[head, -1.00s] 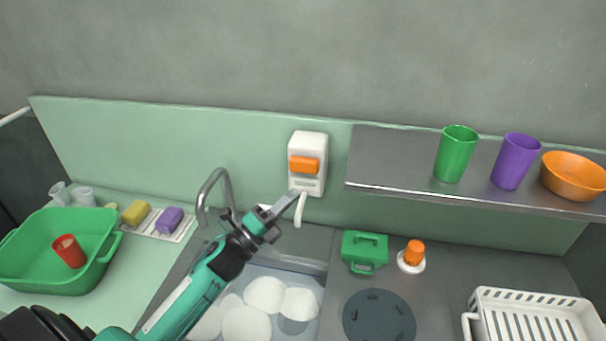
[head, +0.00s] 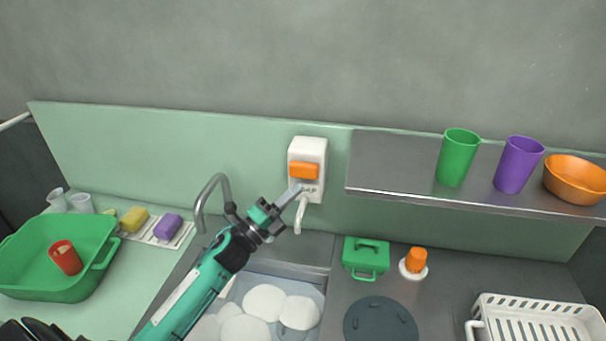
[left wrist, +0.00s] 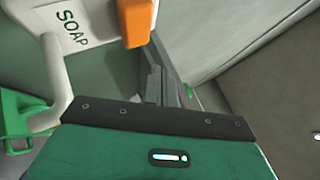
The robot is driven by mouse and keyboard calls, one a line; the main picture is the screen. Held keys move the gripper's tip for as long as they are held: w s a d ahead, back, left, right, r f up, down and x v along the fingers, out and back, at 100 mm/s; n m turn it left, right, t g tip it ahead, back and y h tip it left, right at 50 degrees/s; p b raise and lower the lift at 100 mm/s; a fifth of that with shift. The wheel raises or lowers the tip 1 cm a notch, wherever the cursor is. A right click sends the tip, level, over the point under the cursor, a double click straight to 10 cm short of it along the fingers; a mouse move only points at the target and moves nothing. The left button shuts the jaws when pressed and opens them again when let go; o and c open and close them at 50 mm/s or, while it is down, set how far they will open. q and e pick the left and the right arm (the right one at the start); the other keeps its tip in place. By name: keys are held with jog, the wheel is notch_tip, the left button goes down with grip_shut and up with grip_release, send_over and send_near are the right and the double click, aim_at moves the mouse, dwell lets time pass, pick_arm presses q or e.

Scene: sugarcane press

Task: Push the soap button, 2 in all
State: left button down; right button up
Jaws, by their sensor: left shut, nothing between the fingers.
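The white soap dispenser (head: 308,150) is mounted on the green back panel above the sink. Its orange button (head: 304,171) faces out; in the left wrist view the button (left wrist: 136,22) is near the top, beside the white body with the word SOAP (left wrist: 72,28). A white spout (head: 300,213) hangs below it. My left gripper (head: 291,194) is shut and empty. In the head view its tip is just below the button, by the lower part of the dispenser. In the left wrist view the fingers (left wrist: 156,86) appear apart from the button. My right gripper is not in view.
A grey tap (head: 208,195) stands left of my gripper over the sink with white plates (head: 265,302). A metal shelf (head: 400,180) with cups and an orange bowl (head: 575,178) juts out at the right. A green basin (head: 35,285) stands far left.

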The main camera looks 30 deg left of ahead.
aim_at(306, 171)
pick_arm(q)
jog(key=shift+w+a+b, duration=0.15)
jog(key=shift+w+a, duration=0.1)
jog(key=shift+w, duration=0.65)
jog(key=shift+w+a+b, duration=0.15)
jog(key=shift+w+a, duration=0.05)
jog(key=shift+w, duration=0.65)
jog(key=shift+w, duration=0.1)
dwell(0.6)
jog(key=shift+w+a, duration=0.1)
jog(key=shift+w, duration=0.2)
jog(key=shift+w+a+b, duration=0.2)
jog(key=shift+w+b, duration=0.2)
jog(key=shift+w, duration=0.35)
dwell(0.9)
jog(key=shift+s, duration=0.1)
jog(key=shift+s+d, duration=0.15)
jog(key=shift+s, duration=0.4)
jog(key=shift+s+d, duration=0.15)
jog(key=shift+s, duration=0.35)
jog(key=s, duration=0.2)
jog(key=s+d, duration=0.1)
jog(key=s, duration=0.2)
jog(key=shift+d+p, duration=0.15)
jog(key=shift+p, duration=0.25)
